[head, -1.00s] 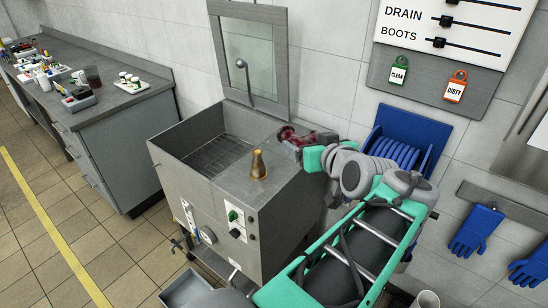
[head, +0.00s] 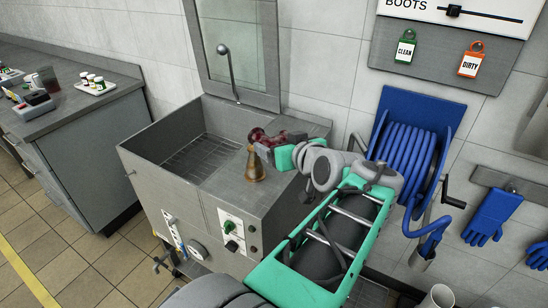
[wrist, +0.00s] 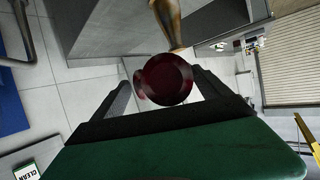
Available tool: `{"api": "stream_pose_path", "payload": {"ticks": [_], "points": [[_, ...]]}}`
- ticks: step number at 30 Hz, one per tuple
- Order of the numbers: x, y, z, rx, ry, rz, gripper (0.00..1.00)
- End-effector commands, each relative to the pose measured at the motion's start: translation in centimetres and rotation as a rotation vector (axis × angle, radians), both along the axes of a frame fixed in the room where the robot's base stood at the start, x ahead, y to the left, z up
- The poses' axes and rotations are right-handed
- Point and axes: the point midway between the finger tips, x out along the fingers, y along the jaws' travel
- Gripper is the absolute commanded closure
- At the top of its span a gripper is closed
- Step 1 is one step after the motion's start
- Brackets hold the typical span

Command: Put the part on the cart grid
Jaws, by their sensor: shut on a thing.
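My gripper (head: 277,152) is shut on a dark red part (head: 262,138), held above the right side of the steel cart. In the wrist view the part (wrist: 167,80) shows as a dark red round end between the two fingers. The cart's dark grid (head: 193,158) lies in the open basin to the left of my gripper. A brass cone-shaped piece (head: 255,168) stands upright on the cart's flat top, just below the part in the head view. I cannot tell whether the part touches it.
A clear panel (head: 236,55) and a bent tap stand behind the basin. The basin's steel walls (head: 150,165) rise around the grid. A blue hose reel (head: 410,150) is to the right of my arm. A counter (head: 100,105) with small items is at left.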

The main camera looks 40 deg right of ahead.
Motion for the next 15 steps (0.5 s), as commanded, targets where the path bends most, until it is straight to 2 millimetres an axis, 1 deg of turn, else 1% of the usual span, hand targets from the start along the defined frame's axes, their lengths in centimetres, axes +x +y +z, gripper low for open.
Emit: {"api": "stream_pose_path", "payload": {"ticks": [1, 3, 11, 15], "points": [[0.8, -0.6, -0.3, 0.004, 0.001, 0.006, 0.83], [1.8, -1.8, -0.9, 0.005, 0.001, 0.006, 0.83], [4.7, -5.5, -2.9, 0.003, 0.000, 0.003, 0.83], [5.9, -7.0, -5.0, 0.004, 0.001, 0.001, 0.83]]}}
